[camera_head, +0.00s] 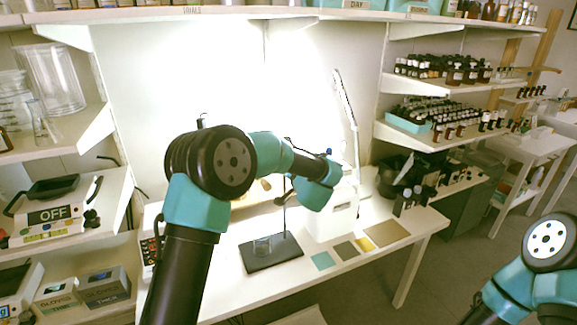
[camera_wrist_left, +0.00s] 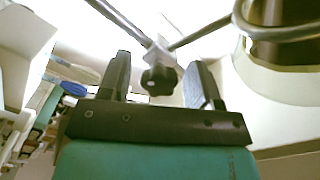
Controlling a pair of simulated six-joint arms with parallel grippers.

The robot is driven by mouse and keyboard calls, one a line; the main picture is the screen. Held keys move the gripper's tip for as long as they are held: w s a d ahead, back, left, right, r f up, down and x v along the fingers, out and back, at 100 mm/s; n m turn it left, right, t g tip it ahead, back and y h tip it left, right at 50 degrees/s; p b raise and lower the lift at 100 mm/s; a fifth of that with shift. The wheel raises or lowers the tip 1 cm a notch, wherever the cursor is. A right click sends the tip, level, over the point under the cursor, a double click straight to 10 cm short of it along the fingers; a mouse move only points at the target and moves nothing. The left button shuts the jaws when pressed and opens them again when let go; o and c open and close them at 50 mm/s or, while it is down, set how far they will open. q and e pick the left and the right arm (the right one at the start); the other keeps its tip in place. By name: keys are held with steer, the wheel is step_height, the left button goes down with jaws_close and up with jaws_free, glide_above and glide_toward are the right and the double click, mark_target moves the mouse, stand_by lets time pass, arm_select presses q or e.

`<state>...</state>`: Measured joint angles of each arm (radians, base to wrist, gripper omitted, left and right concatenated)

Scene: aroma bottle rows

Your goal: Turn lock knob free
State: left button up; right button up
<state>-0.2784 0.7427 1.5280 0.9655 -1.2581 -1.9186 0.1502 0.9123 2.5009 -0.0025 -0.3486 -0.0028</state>
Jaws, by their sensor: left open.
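In the left wrist view, a small black lock knob (camera_wrist_left: 158,81) sits on a silver clamp block (camera_wrist_left: 164,52) where metal rods meet. My left gripper (camera_wrist_left: 162,72) is open, with one dark finger on each side of the knob. Gaps show between the knob and both fingers. In the head view, my left arm covers the clamp and its own fingertips. A thin stand rod (camera_head: 285,212) rises from a dark base plate (camera_head: 284,257). The right arm shows at the lower right, but its gripper is out of frame.
A white device (camera_head: 333,215) stands close to the right of the rod. A metal ring (camera_wrist_left: 290,33) is near the gripper, top right in the wrist view. Coloured squares (camera_head: 323,260) lie at the table's front.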

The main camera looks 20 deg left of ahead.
arm_select(q)
steer(key=c, duration=0.9)
steer(key=shift+c, duration=0.2)
